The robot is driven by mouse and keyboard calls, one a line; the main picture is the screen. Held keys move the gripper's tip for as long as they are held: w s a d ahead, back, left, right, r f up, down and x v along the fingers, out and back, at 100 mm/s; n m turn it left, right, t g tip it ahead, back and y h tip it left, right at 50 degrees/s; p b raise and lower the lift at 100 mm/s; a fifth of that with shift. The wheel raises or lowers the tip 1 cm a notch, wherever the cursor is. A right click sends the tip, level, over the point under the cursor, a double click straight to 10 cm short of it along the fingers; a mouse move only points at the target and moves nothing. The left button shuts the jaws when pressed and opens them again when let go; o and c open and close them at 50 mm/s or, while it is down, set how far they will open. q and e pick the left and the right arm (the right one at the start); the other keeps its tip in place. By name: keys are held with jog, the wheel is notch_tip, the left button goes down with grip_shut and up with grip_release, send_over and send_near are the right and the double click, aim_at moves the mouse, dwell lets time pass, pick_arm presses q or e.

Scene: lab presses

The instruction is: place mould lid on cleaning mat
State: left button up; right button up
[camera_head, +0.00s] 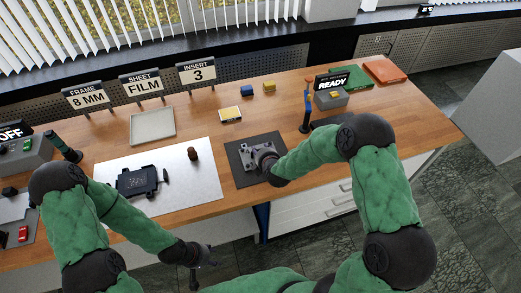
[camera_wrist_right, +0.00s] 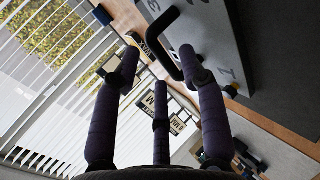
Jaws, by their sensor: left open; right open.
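The grey metal mould lid (camera_head: 257,144) lies on a dark mat (camera_head: 237,163) at the middle of the bench, partly hidden by my right gripper (camera_head: 268,158). In the right wrist view the lid (camera_wrist_right: 222,40) is a grey plate with printed numbers and a black handle (camera_wrist_right: 163,22). My right gripper (camera_wrist_right: 160,80) is open with its fingers spread, one fingertip close to the handle; I cannot tell whether they touch. My left gripper (camera_head: 203,262) is open and empty in front of the bench edge. No label shows which mat is the cleaning mat.
A white sheet (camera_head: 205,193) holds a black tool (camera_head: 138,181) and a small brown knob (camera_head: 193,153). A beige tray (camera_head: 152,125) and signs (camera_head: 196,73) stand behind.

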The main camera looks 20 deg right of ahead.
jog(key=p+v, duration=0.1)
jog(key=v, duration=0.9)
jog(key=shift+s+r+p, duration=0.2)
jog(key=shift+s+p, duration=0.05)
jog(key=shift+p, duration=0.15)
